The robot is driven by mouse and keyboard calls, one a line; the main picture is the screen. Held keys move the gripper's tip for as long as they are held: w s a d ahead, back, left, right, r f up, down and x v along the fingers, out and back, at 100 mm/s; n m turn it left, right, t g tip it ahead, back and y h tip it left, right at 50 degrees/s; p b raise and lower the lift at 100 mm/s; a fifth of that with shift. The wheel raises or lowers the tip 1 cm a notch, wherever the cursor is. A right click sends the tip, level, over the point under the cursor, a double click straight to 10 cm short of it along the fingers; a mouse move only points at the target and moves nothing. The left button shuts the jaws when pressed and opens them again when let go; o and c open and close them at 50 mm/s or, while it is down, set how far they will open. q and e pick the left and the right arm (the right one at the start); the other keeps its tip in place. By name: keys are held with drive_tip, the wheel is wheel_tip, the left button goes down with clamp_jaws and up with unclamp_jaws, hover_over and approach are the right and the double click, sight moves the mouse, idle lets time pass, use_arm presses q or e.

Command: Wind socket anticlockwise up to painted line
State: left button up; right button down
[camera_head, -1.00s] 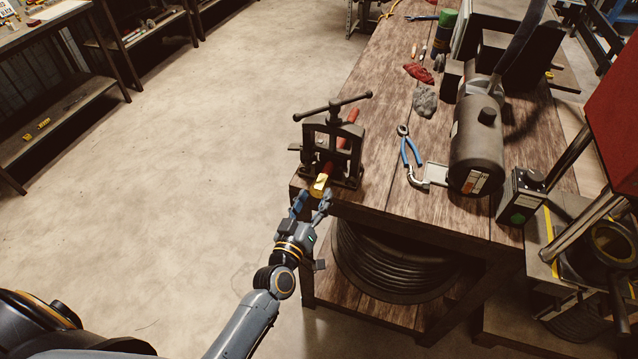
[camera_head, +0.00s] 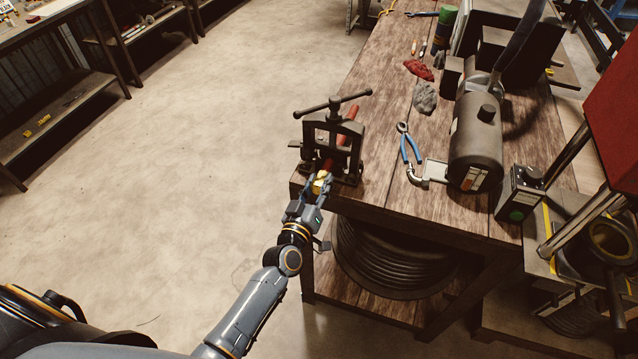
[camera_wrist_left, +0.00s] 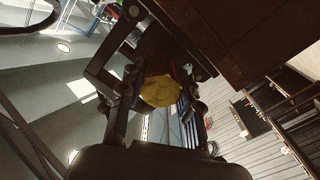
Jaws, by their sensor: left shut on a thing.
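The brass-yellow socket (camera_head: 321,183) sits on the near end of a red hose (camera_head: 349,119), which is clamped in a dark vise (camera_head: 318,134) at the table's left edge. My left gripper (camera_head: 319,184) is shut on the socket, with a finger on either side. In the left wrist view the socket's round yellow face (camera_wrist_left: 161,91) shows between the two fingers of the left gripper (camera_wrist_left: 158,95). The fingers partly hide the socket in the head view. I cannot make out the painted line. My right gripper is not in view.
The wooden workbench (camera_head: 385,190) holds blue-handled pliers (camera_head: 410,148), a red rag (camera_head: 418,69), a grey rag (camera_head: 425,97) and a grey motor (camera_head: 476,145). A coil of black hose (camera_head: 385,262) lies on the shelf below. The floor to the left is clear.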

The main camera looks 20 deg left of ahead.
use_arm(q)
drive_tip(key=shift+n, duration=0.5)
drive_tip(key=o, duration=1.2)
drive_tip(key=shift+c, duration=0.2)
drive_tip(key=shift+s, duration=0.1)
drive_tip(key=shift+s+f, duration=0.1)
drive_tip(key=shift+s, duration=0.25)
drive_tip(key=s, duration=1.1)
drive_tip(key=shift+a, duration=0.25)
